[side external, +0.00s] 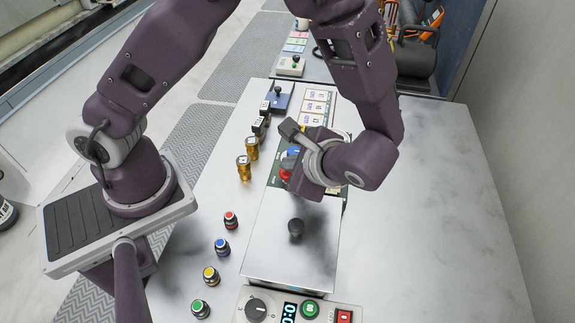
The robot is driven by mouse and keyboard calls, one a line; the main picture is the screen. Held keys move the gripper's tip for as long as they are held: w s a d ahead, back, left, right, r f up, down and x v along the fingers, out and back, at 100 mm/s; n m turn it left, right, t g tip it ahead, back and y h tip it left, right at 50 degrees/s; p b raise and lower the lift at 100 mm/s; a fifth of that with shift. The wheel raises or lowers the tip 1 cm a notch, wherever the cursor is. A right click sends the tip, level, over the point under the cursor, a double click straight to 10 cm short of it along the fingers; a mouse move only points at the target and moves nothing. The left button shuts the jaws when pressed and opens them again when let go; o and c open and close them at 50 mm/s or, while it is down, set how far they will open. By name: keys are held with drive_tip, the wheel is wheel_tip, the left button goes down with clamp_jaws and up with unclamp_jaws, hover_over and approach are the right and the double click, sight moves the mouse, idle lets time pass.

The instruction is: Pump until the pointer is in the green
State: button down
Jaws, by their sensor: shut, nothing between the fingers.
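My gripper (309,181) hangs from the wrist over the far end of a silver metal box, near a green panel. The hand looks shut and empty; its fingertips are mostly hidden by the hand and wrist. A red knob (286,172) and a blue part (292,152) show on the green panel (274,177), just left of the hand. I cannot make out a gauge face, pointer or green zone; my wrist covers part of the panel.
Red, blue, yellow and green-capped pieces (222,247) stand in a line left of the box. Brass pieces (243,168) stand farther back. A control box (257,309) with dial, display and buttons is at the front. The marble table (440,240) is clear at right.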

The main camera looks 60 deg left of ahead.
drive_tip(key=shift+f, duration=0.35)
drive_tip(key=shift+r, duration=0.15)
idle(0.4)
drive_tip(key=shift+r, duration=1.45)
wheel_tip(320, 180, up, 5)
drive_tip(key=shift+r, duration=0.1)
